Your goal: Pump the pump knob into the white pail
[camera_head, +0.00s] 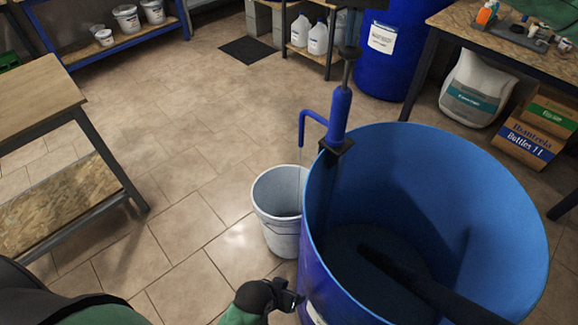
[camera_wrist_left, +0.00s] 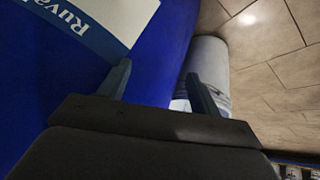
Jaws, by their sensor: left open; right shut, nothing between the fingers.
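The pail also shows in the left wrist view (camera_wrist_left: 211,65). My left gripper (camera_head: 290,299) is open and empty beside the drum's labelled side (camera_wrist_left: 165,70).
A wooden table (camera_head: 40,95) stands at left and a workbench (camera_head: 500,38) at upper right. A dark bar or band crosses inside the near drum. Tiled floor left of the pail is clear.

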